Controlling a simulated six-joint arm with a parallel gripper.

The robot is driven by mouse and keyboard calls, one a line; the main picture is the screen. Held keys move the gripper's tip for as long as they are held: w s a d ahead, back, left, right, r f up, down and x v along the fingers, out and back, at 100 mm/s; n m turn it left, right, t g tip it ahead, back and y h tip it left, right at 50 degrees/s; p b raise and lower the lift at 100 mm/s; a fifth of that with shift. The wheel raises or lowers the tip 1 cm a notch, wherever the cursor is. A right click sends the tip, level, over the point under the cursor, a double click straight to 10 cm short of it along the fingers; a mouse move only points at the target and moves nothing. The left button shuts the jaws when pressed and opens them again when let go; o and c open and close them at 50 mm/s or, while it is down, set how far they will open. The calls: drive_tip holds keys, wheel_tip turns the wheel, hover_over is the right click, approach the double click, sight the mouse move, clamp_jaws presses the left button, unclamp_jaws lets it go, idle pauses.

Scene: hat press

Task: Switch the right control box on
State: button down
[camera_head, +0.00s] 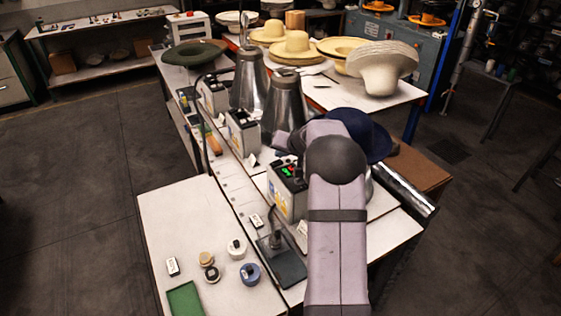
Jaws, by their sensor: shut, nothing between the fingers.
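The right control box (286,192) is the nearest of the white boxes on the bench. Its top panel is dark, with a bright green spot and a red part; the switch position is too small to tell. My arm comes up from the lower right and bends left behind the box. Two more control boxes, the middle one (243,131) and the far one (213,97), stand farther back.
Metal cones (286,107) stand behind the boxes. A dark blue hat (362,136) lies right of my arm. A black pad with a metal post (287,268) is in front of the right box. Small round containers (250,273) and a green tray (184,300) lie on the near table.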

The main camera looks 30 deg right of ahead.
drive_tip(key=shift+f+b, duration=0.8)
drive_tip(key=shift+b, duration=0.35)
idle(0.9)
drive_tip(key=shift+r, duration=0.15)
idle(0.3)
drive_tip(key=shift+r+p, duration=0.45)
drive_tip(key=shift+r, duration=0.2)
drive_tip(key=r+p, duration=0.2)
drive_tip(key=r, duration=0.1)
drive_tip(key=r+p, duration=0.1)
drive_tip(key=r, duration=0.1)
drive_tip(key=shift+a, duration=0.4)
idle(0.4)
